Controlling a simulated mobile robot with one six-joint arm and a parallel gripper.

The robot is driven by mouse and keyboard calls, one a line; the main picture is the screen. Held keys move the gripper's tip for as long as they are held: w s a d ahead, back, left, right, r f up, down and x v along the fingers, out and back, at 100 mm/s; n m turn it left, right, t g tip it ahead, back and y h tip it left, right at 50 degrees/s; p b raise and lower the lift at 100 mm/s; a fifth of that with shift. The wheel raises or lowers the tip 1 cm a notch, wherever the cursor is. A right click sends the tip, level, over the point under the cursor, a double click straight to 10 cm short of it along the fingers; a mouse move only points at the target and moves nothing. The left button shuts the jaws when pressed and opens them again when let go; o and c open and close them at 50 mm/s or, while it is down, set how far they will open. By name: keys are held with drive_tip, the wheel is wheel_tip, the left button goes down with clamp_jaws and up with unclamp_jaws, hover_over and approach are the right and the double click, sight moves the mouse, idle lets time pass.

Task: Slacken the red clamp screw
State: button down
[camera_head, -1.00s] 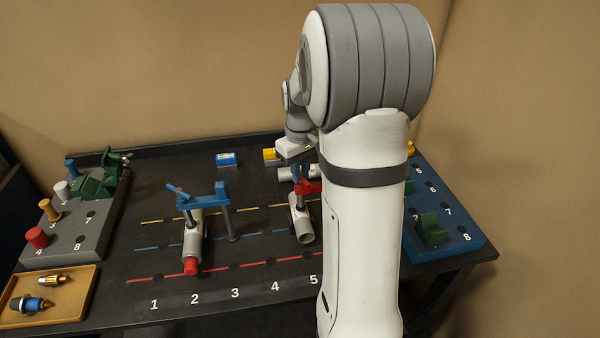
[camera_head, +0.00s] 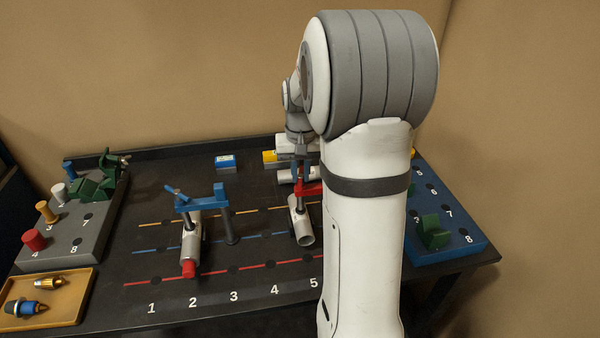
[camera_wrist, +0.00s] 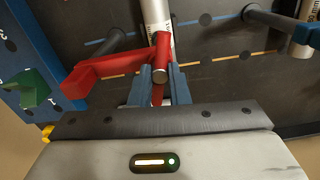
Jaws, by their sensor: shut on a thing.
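The red clamp (camera_head: 312,187) stands over a grey pipe (camera_head: 301,220) near the middle right of the bench, partly hidden behind my arm. In the wrist view its red arm (camera_wrist: 98,70) runs out to the left. The red clamp screw's bar (camera_wrist: 161,52) points down the picture from the clamp head, with its near end between my fingers. My gripper (camera_wrist: 160,80) is shut on that bar, one blue finger on each side. In the head view my gripper (camera_head: 301,170) is just above the clamp.
A blue clamp (camera_head: 215,198) stands to the left on another pipe with a red end (camera_head: 188,268). A grey peg block (camera_head: 75,240) and a tan tray (camera_head: 75,308) lie at the far left, a blue block (camera_head: 465,240) at right.

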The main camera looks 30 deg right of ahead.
sight(301, 175)
idle(0.7)
drive_tip(key=c, duration=1.4)
unclamp_jaws()
drive_tip(key=shift+o, duration=0.2)
drive_tip(key=shift+r+b, duration=0.4)
drive_tip(key=shift+r, duration=3.5)
drive_tip(key=s+a+f+n+t, duration=0.1)
drive_tip(key=s+a+n, duration=0.1)
drive_tip(key=s+a, duration=0.5)
drive_tip(key=s+a+f+n+t, duration=0.2)
drive_tip(key=s+a, duration=0.5)
drive_tip(key=s, duration=0.5)
drive_tip(key=shift+s+a, duration=0.15)
drive_tip(key=shift+s, duration=0.1)
